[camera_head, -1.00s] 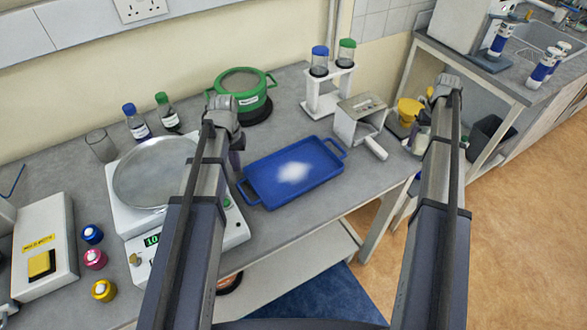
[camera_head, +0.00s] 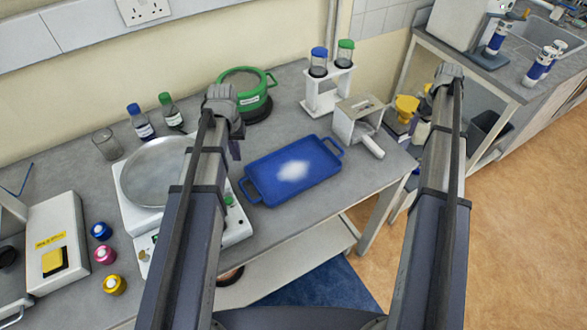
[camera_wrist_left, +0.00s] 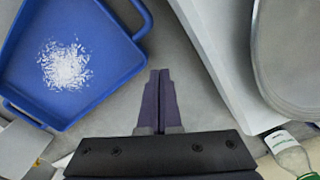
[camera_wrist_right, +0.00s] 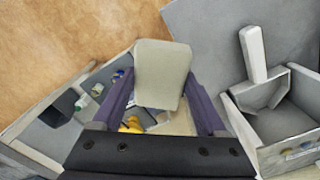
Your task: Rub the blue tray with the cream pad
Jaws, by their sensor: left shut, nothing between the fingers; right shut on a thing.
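The blue tray (camera_head: 265,183) lies flat on the grey bench with a white powdery patch (camera_head: 293,171) in its middle. The tray also shows at the upper left of the left wrist view (camera_wrist_left: 103,42). My left gripper (camera_head: 235,150) is shut and empty, close beside the tray's left end; its closed fingers show in the left wrist view (camera_wrist_left: 160,75). My right gripper (camera_wrist_right: 160,95) is shut on the cream pad (camera_wrist_right: 162,70), away to the right of the tray. In the head view my right arm hides most of that gripper, and I cannot clearly make out the pad.
A balance with a round pan (camera_head: 155,172) stands left of the tray. A green pot (camera_head: 247,88) is behind it. A white rack (camera_head: 328,90) and a metal scoop box (camera_head: 357,117) stand at the back right. Bottles (camera_head: 140,122) and coloured caps (camera_head: 104,254) are further left.

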